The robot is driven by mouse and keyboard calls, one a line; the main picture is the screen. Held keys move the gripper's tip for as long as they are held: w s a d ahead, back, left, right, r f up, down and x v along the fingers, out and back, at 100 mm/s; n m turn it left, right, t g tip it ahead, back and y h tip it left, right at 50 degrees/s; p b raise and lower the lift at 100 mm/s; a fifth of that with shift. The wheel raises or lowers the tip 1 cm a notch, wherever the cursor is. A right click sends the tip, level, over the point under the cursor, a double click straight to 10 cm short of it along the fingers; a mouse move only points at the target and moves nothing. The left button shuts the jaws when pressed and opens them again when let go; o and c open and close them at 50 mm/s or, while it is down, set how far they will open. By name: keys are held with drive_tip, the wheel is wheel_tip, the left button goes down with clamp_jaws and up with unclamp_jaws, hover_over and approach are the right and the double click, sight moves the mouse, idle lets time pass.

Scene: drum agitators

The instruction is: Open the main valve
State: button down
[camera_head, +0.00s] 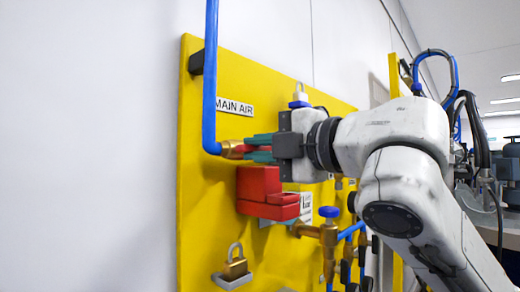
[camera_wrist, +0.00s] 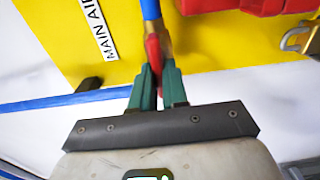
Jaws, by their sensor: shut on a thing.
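The main valve is on a yellow panel beneath the "MAIN AIR" label (camera_head: 234,107), at the lower end of a blue pipe (camera_head: 210,80). Its brass body (camera_head: 229,150) shows just left of my gripper (camera_head: 250,148). In the wrist view the valve's red handle (camera_wrist: 153,52) sits between the teal fingers of my gripper (camera_wrist: 156,76). The fingers are shut on this handle. Their tips hide part of the handle and valve body. The handle's exact angle to the pipe is hard to tell.
A red box-like unit (camera_head: 265,190) sits right below the fingers. Brass fittings with a blue knob (camera_head: 329,212) are to the right. White wall (camera_head: 90,150) lies left.

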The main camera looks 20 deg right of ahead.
drive_tip(key=shift+f, duration=0.15)
drive_tip(key=c, duration=1.1)
unclamp_jaws()
drive_tip(key=shift+c, duration=0.2)
drive_tip(key=shift+s, duration=0.15)
drive_tip(key=b+v, duration=0.1)
drive_tip(key=v, duration=0.9)
drive_tip(key=shift+s, duration=0.3)
drive_tip(key=shift+d, duration=0.1)
